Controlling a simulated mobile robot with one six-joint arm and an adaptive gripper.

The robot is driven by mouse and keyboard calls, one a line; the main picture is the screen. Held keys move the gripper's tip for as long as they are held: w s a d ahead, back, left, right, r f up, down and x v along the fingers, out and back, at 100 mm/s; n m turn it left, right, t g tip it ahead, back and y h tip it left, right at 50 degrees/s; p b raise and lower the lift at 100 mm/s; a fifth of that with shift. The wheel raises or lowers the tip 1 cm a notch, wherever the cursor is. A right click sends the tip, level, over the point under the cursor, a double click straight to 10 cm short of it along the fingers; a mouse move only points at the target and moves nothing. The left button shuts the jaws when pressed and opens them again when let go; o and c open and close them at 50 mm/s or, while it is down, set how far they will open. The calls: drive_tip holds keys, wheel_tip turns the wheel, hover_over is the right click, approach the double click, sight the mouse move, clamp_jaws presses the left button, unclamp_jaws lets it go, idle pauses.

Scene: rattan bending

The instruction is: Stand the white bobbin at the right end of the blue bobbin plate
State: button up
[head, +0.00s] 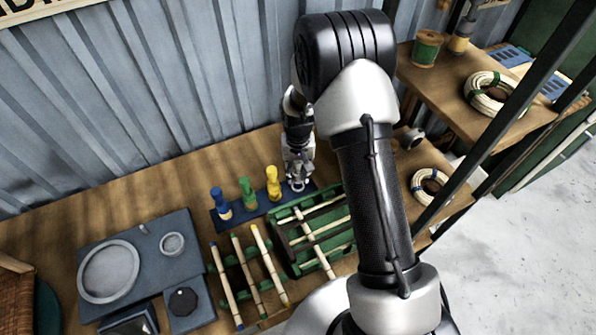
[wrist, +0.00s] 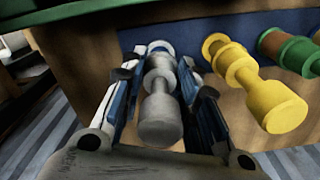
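The white bobbin (wrist: 160,120) shows pale grey in the wrist view, between the fingers of my gripper (wrist: 162,80). Small gaps show on both sides of it, so the fingers look open around it. In the head view my gripper (head: 298,172) is over the right end of the blue bobbin plate (head: 250,211), and the pale round base of the white bobbin (head: 297,186) shows under it. The bobbin looks upright there; its exact contact with the plate is partly hidden. The plate also shows in the wrist view (wrist: 268,22).
Yellow (head: 273,184), green (head: 247,193) and blue (head: 221,204) bobbins stand on the plate to the left. A green slatted tray (head: 284,262) with rods lies in front. A grey fixture (head: 150,250) is at left. A corrugated wall (head: 150,90) is close behind.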

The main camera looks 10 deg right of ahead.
wheel_tip(320, 180, up, 12)
drive_tip(key=p, duration=0.3)
drive_tip(key=shift+r, duration=0.15)
drive_tip(key=s+r+t, duration=0.1)
drive_tip(key=s+r, duration=0.5)
drive_tip(key=r, duration=0.3)
drive_tip(key=s+r+t, duration=0.1)
drive_tip(key=s+r, duration=0.4)
drive_tip(key=r, duration=0.4)
drive_tip(key=s+r+n+t, duration=0.1)
drive_tip(key=s+r, duration=0.1)
drive_tip(key=s, duration=0.6)
drive_tip(key=s+r+n+t, duration=0.1)
drive_tip(key=s+r, duration=0.1)
drive_tip(key=s, duration=0.7)
drive_tip(key=shift+d+r+t, duration=0.2)
drive_tip(key=shift+r+t, duration=0.1)
drive_tip(key=shift+r, duration=0.05)
drive_tip(key=shift+f+b, duration=1.2)
drive_tip(key=shift+b, duration=0.1)
